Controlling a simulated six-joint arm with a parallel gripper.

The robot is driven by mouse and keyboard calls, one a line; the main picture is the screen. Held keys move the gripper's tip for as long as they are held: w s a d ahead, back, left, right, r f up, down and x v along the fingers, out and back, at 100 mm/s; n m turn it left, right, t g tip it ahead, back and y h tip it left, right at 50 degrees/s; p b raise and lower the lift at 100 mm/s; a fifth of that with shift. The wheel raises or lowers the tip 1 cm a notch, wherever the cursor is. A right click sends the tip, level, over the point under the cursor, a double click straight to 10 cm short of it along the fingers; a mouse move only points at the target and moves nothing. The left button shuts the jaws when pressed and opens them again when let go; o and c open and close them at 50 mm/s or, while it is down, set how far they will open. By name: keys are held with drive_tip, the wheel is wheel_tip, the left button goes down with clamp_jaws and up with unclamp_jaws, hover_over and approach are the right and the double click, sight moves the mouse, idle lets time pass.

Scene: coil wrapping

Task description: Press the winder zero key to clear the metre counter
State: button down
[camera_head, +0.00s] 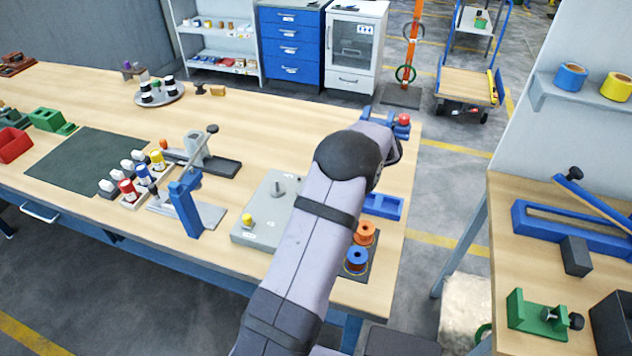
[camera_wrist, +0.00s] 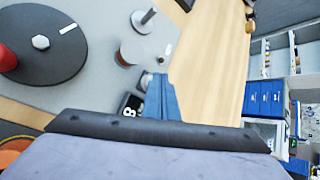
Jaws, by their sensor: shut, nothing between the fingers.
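The winder is a grey flat-topped unit (camera_head: 262,209) at the table's front, partly hidden by my arm in the head view. The wrist view shows its grey top (camera_wrist: 95,92), a dark round disc (camera_wrist: 45,45) with a red knob, a pale spindle and a brownish post. The metre counter (camera_wrist: 131,104) is a small dark display with a white digit, partly covered. My gripper (camera_wrist: 158,80) shows as narrow blue fingers, shut and empty, beside the counter. The small grey part at the fingertips is too unclear to identify as the zero key; contact cannot be told.
A red-topped blue block (camera_head: 403,119) is at the far right corner. Bare wood lies behind the winder.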

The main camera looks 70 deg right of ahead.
drive_tip(key=shift+f, duration=0.25)
idle(0.3)
drive_tip(key=shift+r, duration=0.1)
drive_tip(key=shift+r+p, duration=0.5)
drive_tip(key=shift+r, duration=0.35)
wheel_tip(320, 180, up, 5)
drive_tip(key=p, duration=0.3)
idle(0.4)
drive_tip(key=shift+w, duration=0.1)
idle(0.5)
